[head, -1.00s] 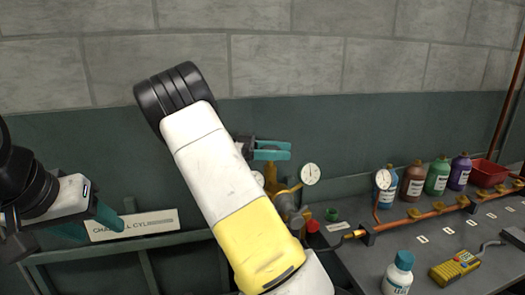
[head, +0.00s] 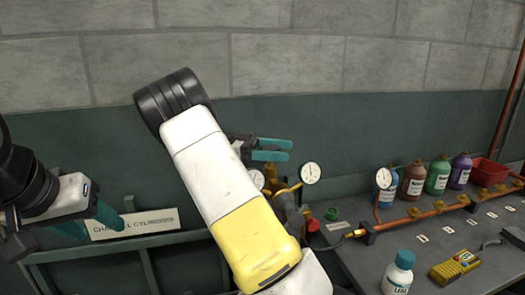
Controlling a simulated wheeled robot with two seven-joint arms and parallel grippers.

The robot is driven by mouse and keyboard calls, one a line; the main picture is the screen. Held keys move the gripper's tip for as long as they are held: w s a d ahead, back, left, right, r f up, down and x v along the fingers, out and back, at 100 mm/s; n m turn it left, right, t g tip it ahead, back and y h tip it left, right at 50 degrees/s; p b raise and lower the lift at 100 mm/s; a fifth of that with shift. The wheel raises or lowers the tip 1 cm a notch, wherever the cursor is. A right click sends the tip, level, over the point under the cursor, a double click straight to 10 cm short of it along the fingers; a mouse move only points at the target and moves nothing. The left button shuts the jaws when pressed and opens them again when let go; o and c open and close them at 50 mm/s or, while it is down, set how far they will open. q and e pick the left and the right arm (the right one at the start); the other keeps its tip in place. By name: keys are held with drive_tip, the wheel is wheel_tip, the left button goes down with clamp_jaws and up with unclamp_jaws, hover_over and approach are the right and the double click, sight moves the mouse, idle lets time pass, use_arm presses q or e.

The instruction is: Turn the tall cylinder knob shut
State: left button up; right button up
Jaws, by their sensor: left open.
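My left gripper (head: 92,224) is at the far left, open and empty, in front of the label rail. My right arm crosses the middle of the view. My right gripper (head: 270,149) shows beyond it, with two teal fingers a little apart and nothing visible between them. Below this gripper is brass valve work (head: 286,198) with a white round gauge (head: 309,173) and a second gauge (head: 257,179) partly behind my arm. I cannot make out the tall cylinder or its knob; my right arm covers much of that area.
A rack with a white label (head: 134,224) is at left. A red knob (head: 313,225) and a green piece (head: 331,214) are right of the valve. The grey bench (head: 440,235) holds a copper pipe, several coloured bottles, a white bottle (head: 398,274), a yellow meter (head: 455,265) and a red bin (head: 488,172).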

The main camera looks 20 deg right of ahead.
drive_tip(key=shift+r, duration=0.1)
drive_tip(key=shift+r, duration=0.3)
wheel_tip(320, 180, up, 3)
drive_tip(key=shift+f, duration=0.1)
drive_tip(key=s+a, duration=0.3)
drive_tip(key=s, duration=0.4)
drive_tip(key=s+a+r, duration=0.1)
drive_tip(key=s+a, duration=0.3)
drive_tip(key=s, duration=0.3)
drive_tip(key=shift+a+r, duration=0.2)
drive_tip(key=shift+a, duration=0.05)
